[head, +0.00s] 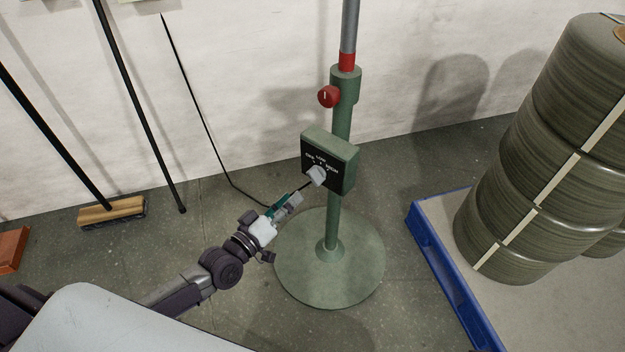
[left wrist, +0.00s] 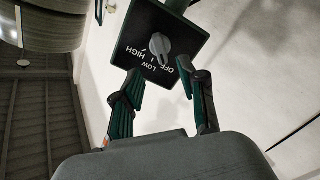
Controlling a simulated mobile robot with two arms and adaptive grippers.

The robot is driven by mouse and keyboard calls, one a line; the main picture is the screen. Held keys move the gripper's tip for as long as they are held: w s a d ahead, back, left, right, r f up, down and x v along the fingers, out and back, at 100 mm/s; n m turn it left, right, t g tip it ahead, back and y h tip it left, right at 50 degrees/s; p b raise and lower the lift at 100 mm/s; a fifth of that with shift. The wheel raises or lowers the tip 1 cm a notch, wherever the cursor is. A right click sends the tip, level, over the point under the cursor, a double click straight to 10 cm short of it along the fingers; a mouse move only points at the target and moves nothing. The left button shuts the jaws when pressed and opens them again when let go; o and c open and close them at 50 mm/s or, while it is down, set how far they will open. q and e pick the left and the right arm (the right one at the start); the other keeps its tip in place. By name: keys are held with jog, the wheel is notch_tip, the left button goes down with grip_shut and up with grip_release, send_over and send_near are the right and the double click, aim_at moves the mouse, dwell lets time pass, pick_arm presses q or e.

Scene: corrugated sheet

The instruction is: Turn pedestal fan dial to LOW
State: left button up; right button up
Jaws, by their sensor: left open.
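The green pedestal fan's control box (head: 329,160) has a black face with white OFF, LOW and HIGH lettering. Its grey dial knob (head: 316,176) sticks out of that face. The knob also shows in the left wrist view (left wrist: 160,44), where the lettering appears upside down; I cannot tell for sure which label it points to. My left gripper (head: 293,202) is just in front of the box, to the lower left of the knob. In the left wrist view its two fingers (left wrist: 160,78) are apart, with the knob beyond the gap between them and nothing held. My right gripper is not in view.
The fan's pole (head: 341,125) carries a red clamp knob (head: 328,96) above the box and rises from a round base (head: 365,276). A blue pallet (head: 443,270) with stacked wrapped rolls (head: 510,205) stands to the right. A broom (head: 111,211) leans on the wall at left.

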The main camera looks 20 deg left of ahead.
aim_at(312, 180)
pick_arm(q)
jog(key=b+x, duration=0.1)
jog(key=x, duration=0.8)
jog(key=shift+w+f, duration=0.1)
jog(key=shift+w, duration=0.1)
grip_shut()
